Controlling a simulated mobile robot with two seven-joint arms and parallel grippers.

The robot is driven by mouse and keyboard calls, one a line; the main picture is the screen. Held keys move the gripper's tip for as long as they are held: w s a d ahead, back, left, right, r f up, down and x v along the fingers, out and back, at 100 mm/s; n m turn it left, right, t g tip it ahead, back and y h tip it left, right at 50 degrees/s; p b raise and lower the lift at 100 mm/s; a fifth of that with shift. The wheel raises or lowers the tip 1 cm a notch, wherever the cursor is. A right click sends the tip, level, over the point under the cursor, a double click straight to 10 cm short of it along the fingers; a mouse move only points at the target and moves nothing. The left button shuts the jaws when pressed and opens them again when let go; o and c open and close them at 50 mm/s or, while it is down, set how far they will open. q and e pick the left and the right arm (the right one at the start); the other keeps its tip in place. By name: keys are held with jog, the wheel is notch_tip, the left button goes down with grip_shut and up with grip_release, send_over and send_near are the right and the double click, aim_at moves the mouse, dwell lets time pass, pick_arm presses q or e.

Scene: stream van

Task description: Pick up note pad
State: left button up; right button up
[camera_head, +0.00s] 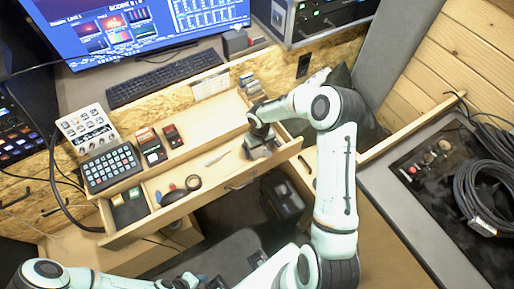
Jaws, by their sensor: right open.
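I cannot tell for certain which thing is the note pad. A flat white item (211,85) lies at the back edge below the keyboard, and may be paper. My right gripper (262,152) is open and reaches down into the right part of the open wooden drawer (130,233). It hides what lies right under it, and I cannot see anything held. My left arm comes in at the bottom left. Its end (188,283) shows only in part at the bottom edge, and its jaws are not clear.
A button pad (111,168) stands left. A keyboard (165,78) and monitor (150,25) are behind. Coiled cables (490,195) lie right.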

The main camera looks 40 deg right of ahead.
jog(key=c, duration=1.1)
